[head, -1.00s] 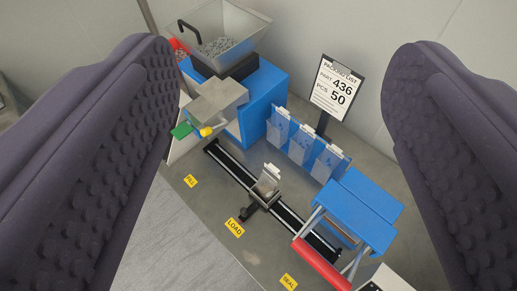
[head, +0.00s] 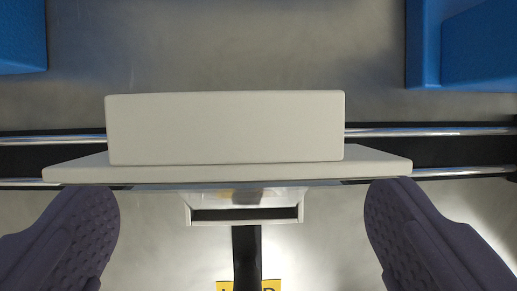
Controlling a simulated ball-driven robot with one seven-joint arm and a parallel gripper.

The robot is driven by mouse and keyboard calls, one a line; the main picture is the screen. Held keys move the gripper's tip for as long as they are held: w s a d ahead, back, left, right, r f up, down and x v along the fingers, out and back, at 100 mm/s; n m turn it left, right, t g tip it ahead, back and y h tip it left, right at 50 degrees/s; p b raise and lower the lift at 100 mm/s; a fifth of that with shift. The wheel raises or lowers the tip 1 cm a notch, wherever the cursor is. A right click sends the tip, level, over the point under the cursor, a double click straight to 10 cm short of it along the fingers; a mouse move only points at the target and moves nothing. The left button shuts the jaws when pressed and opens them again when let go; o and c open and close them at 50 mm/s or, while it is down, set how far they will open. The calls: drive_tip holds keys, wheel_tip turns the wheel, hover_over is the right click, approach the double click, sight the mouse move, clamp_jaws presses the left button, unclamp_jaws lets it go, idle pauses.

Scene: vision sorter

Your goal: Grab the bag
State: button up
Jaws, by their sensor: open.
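The bag (head: 225,130) stands in the carriage on the rail, seen from close above. Its pale grey block-shaped top piece and the wider flat strip under it fill the middle of the head view. Below the strip a narrow clear part shows, with a pale slotted frame (head: 245,221) beneath it; the rest of the bag is hidden. My gripper (head: 243,200) is open, with one dark ribbed finger at the lower left and one at the lower right.
The dark rail with metal rods (head: 440,132) runs left to right behind the bag. Blue parts stand at the upper left (head: 20,40) and upper right (head: 470,45). Grey table is bare between.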

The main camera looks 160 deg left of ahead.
drive_tip(key=b+x, duration=0.2)
drive_tip(key=x, duration=0.3)
drive_tip(key=c, duration=1.1)
